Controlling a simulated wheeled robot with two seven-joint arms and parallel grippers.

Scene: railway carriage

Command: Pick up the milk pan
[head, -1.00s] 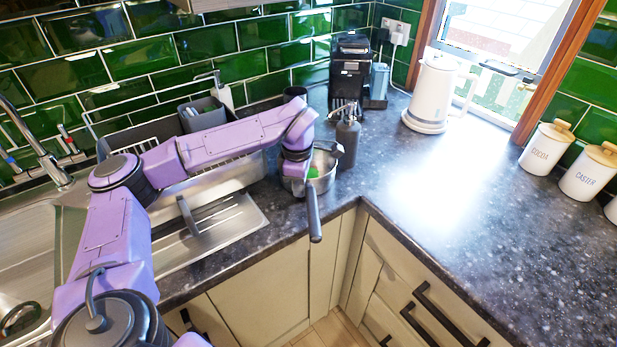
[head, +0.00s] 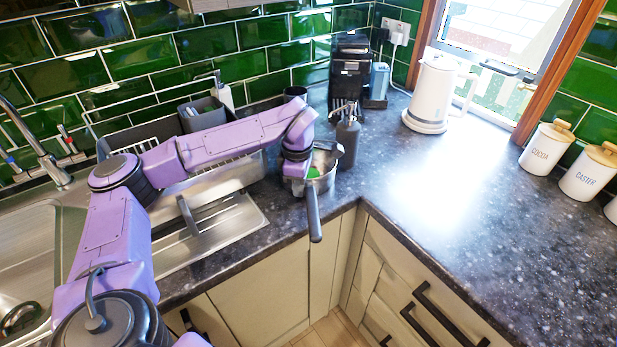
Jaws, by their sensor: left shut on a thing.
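The milk pan (head: 325,182) is a small metal pan with a dark handle (head: 314,216) that points toward the counter's front edge. It stands at the counter corner beside the drainer, and something green shows inside it. My left gripper (head: 297,186) points down at the pan's left side and is shut on the pan. Its fingertips are mostly hidden by the wrist and the pan. I cannot tell whether the pan is clear of the counter. My right gripper is not in view.
A dark soap dispenser (head: 347,138) stands right behind the pan. A coffee machine (head: 351,75) and a white kettle (head: 431,95) stand farther back. The sink and drainer (head: 215,235) lie to the left. The counter (head: 460,185) on the right is clear up to the canisters (head: 548,147).

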